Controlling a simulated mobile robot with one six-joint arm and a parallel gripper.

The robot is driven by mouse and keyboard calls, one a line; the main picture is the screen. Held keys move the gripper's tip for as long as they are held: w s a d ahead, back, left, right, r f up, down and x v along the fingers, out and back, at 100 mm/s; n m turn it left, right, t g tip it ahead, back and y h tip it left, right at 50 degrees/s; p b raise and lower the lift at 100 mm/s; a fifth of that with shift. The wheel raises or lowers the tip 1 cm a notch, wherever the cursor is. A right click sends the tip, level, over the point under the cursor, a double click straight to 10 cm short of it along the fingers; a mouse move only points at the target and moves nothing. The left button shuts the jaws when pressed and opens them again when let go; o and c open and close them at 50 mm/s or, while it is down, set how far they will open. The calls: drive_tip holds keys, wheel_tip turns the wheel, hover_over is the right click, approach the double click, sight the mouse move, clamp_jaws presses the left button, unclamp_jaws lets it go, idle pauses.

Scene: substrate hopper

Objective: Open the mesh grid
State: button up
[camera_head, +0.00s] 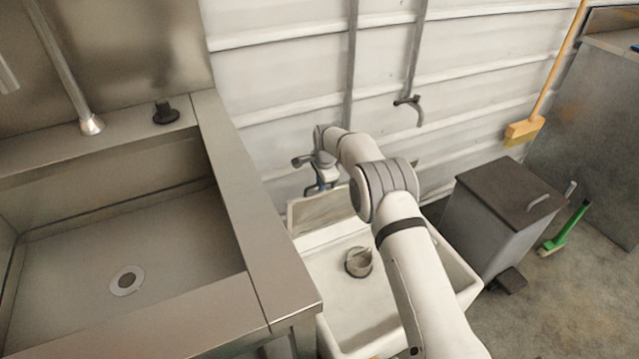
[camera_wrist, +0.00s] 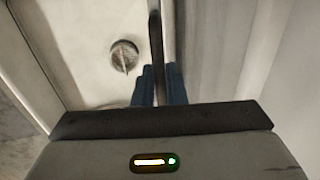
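The mesh grid (camera_head: 322,211) stands steeply raised at the back edge of the white sink (camera_head: 335,237). In the wrist view the grid (camera_wrist: 156,35) appears edge-on as a dark narrow bar. My gripper (camera_head: 319,188) is at the grid's top edge. In the wrist view its blue fingers (camera_wrist: 159,82) lie on both sides of the bar, with no clear gap seen, so it looks shut on the grid's rim. The fingertips are small and partly hidden in the head view.
A round drain fitting (camera_head: 358,262) sits in the open basin. A steel sink unit (camera_head: 258,235) is on the left. A grey bin (camera_head: 500,220), a green brush (camera_head: 566,230) and a broom (camera_head: 526,128) are on the right. A tap (camera_head: 408,105) is on the wall behind.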

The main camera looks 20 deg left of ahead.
drive_tip(key=o, duration=0.3)
drive_tip(key=shift+w+d+f, duration=0.25)
drive_tip(key=shift+w, duration=0.05)
drive_tip(key=shift+o, duration=0.8)
drive_tip(key=shift+s+a+r, duration=0.1)
drive_tip(key=shift+r, duration=0.15)
wheel_tip(320, 180, up, 7)
drive_tip(key=s+d+p, duration=0.1)
drive_tip(key=shift+r+p, duration=0.15)
drive_tip(key=shift+p, duration=0.15)
drive_tip(key=shift+d, duration=0.1)
drive_tip(key=shift+c, duration=0.5)
